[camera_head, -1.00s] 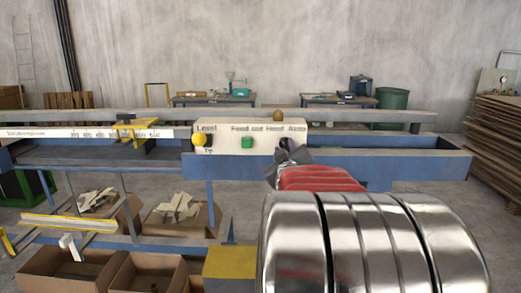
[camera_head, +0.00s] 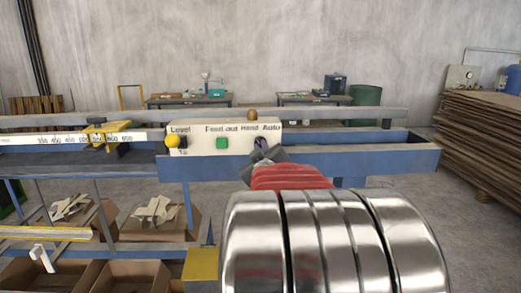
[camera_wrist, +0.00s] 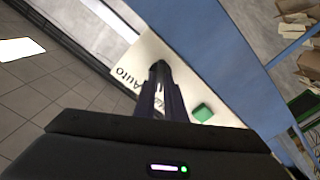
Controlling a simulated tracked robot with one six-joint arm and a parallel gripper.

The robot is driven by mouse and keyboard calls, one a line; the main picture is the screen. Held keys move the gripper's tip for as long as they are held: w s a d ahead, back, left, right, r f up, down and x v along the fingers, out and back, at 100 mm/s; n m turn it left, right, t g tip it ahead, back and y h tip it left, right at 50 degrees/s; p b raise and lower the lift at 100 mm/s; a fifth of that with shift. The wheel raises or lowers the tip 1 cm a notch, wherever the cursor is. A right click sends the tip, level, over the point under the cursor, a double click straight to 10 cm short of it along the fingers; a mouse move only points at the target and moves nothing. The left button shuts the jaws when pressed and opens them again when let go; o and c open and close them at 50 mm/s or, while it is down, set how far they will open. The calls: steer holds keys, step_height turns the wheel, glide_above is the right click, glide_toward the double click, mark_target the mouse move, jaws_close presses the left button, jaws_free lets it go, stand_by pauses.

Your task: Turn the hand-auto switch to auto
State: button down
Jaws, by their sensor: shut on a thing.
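The hand-auto switch (camera_head: 259,143) is a small dark knob under the "Hand Auto" lettering at the right end of the white control panel (camera_head: 195,141). My gripper (camera_head: 262,155) reaches it from the front right and covers most of it. In the wrist view my gripper (camera_wrist: 162,75) has its dark fingers closed together at the switch (camera_wrist: 158,66), beside the "Auto" lettering. The fingers are shut on the knob. Which way the knob points is hard to tell, because the fingers hide it.
The panel also carries a green button (camera_head: 222,143) and a yellow knob (camera_head: 172,141) to the left. A brown knob (camera_head: 252,114) stands on top. The blue machine frame (camera_head: 380,160) runs across below. Cardboard boxes (camera_head: 130,275) sit lower left; stacked boards (camera_head: 490,130) stand right.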

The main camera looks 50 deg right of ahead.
steer(key=m, duration=1.4)
steer(key=shift+s+d, duration=0.1)
steer(key=shift+d, duration=0.05)
stand_by(0.6)
steer(key=c, duration=1.8)
jaws_free()
steer(key=shift+c, duration=0.2)
